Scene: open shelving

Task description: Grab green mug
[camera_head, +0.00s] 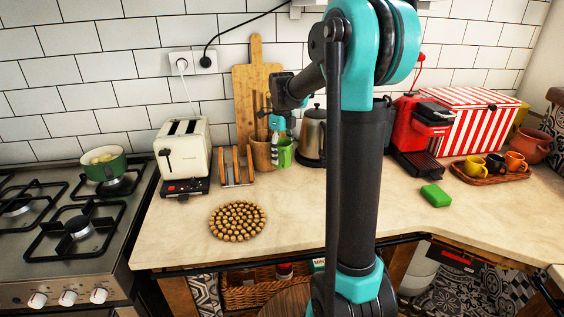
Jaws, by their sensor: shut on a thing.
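The green mug (281,156) stands upright on or just above the counter toward the back, between the wooden utensil holder and the steel kettle. My gripper (278,136) is at the mug's top, reaching down from above, and is shut on it. The fingertips are small in view and partly merge with the mug's rim. Whether the mug's base touches the counter cannot be told.
The utensil holder (262,154) is close on the left and the kettle (313,138) close on the right. A cutting board (243,88) leans behind. A toaster (183,150), toast rack (237,168) and round trivet (238,220) stand left. The front counter is mostly clear.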

